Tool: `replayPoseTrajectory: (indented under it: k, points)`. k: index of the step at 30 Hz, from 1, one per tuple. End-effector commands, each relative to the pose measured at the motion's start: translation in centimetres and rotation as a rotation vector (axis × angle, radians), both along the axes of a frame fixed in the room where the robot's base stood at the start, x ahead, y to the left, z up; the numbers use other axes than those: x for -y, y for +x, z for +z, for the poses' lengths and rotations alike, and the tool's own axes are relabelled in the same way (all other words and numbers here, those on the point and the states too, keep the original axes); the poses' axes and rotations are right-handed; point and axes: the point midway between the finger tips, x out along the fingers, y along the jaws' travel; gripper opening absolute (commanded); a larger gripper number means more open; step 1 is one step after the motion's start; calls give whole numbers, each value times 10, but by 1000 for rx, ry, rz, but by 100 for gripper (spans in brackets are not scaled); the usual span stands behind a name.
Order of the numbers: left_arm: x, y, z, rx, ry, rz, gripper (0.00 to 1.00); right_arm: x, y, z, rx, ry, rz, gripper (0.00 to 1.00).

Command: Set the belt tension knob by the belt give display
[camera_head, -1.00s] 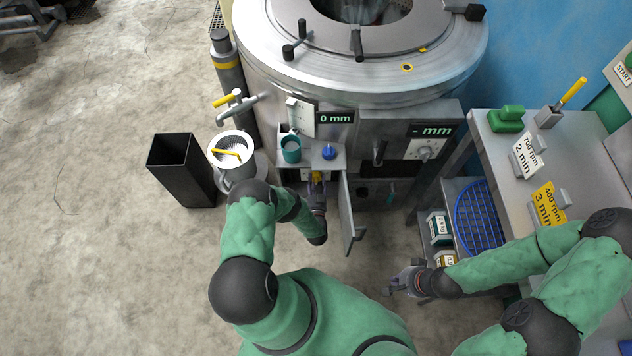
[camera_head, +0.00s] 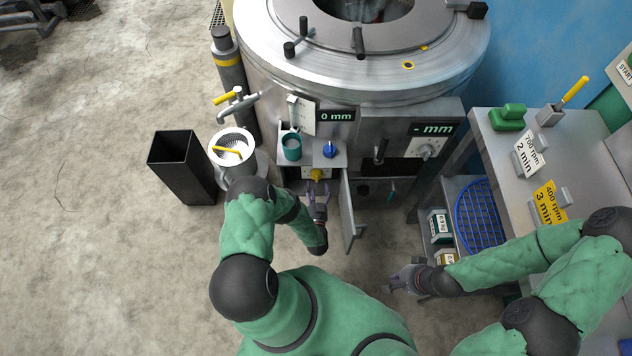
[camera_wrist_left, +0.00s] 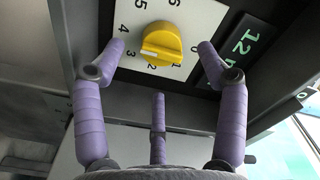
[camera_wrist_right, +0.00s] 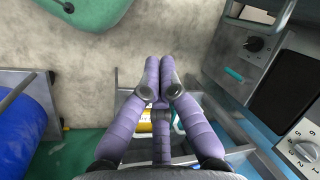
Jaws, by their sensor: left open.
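The yellow belt tension knob (camera_wrist_left: 162,44) sits on a white numbered dial plate (camera_wrist_left: 190,18) in the left wrist view. Its white mark points to the lower left, around 2 to 3. In the head view the knob (camera_head: 317,174) is inside the open compartment under the drum. A green-lit display (camera_wrist_left: 243,42) beside the dial reads 12, its end cut off. My left gripper (camera_wrist_left: 160,50) is open, its fingers spread below and to either side of the knob, apart from it. My right gripper (camera_wrist_right: 159,62) is shut and empty, away from the knob.
An open cabinet door (camera_head: 348,208) stands right of my left gripper. Above the compartment, a shelf holds a teal cup (camera_head: 292,147) and a blue knob (camera_head: 329,150). Drum displays read 0 mm (camera_head: 336,116) and a dash (camera_head: 434,131). A table (camera_head: 490,150) is at the right.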

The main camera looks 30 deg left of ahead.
Motion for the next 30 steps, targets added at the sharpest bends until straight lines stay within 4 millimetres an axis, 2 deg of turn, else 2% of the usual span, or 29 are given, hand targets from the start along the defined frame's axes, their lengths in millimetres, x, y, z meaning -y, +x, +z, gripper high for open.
replayPoseTrajectory:
  k: [3, 10, 15, 24, 30]
  points:
    - [13, -22, -1, -4, -2, 1, 73, 0, 0, 0, 0, 0, 0, 0]
    - [31, -52, -1, -4, -1, 2, 73, 0, 0, 0, 0, 0, 0, 0]
    - [37, -62, -1, -2, 0, 2, 73, 0, 0, 0, 0, 0, 0, 0]
    - [38, -63, 0, -2, 0, 3, 73, 0, 0, 0, 0, 0, 0, 0]
    - [39, -56, -3, -16, -38, -15, 73, 0, 0, 0, -1, 0, 0, 59]
